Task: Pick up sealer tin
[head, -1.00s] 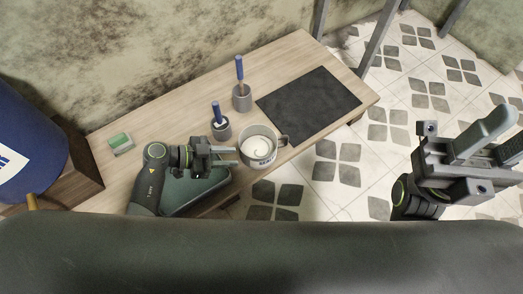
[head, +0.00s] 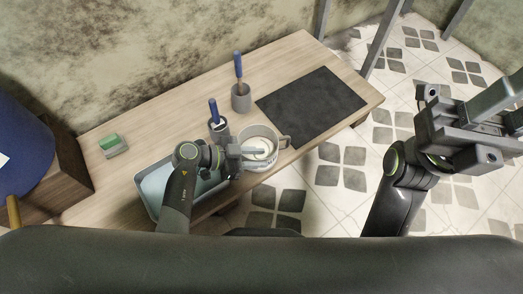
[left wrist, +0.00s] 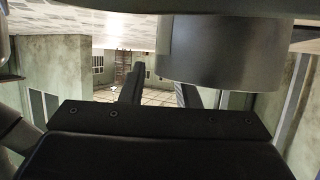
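The grey sealer tin (head: 258,181) stands upright on the wooden bench, with a side handle at its right and a white filling. My left gripper (head: 256,151) comes in from the left, its fingers reaching over the tin's opening in the head view. In the left wrist view its two dark fingers (left wrist: 160,95) are apart with nothing seen between them. A dark grey cylinder (left wrist: 225,52) hangs close at the upper right there; I cannot tell what it is. My right gripper (head: 500,112) is empty and looks open, over the floor at the right.
Two holders with blue-handled tools (head: 241,98) (head: 219,130) stand behind the tin. A dark mat (head: 312,105) lies to its right. A pale tray (head: 152,190) sits below my left arm. A green-topped block (head: 112,146) and a blue drum (head: 25,140) are at the left.

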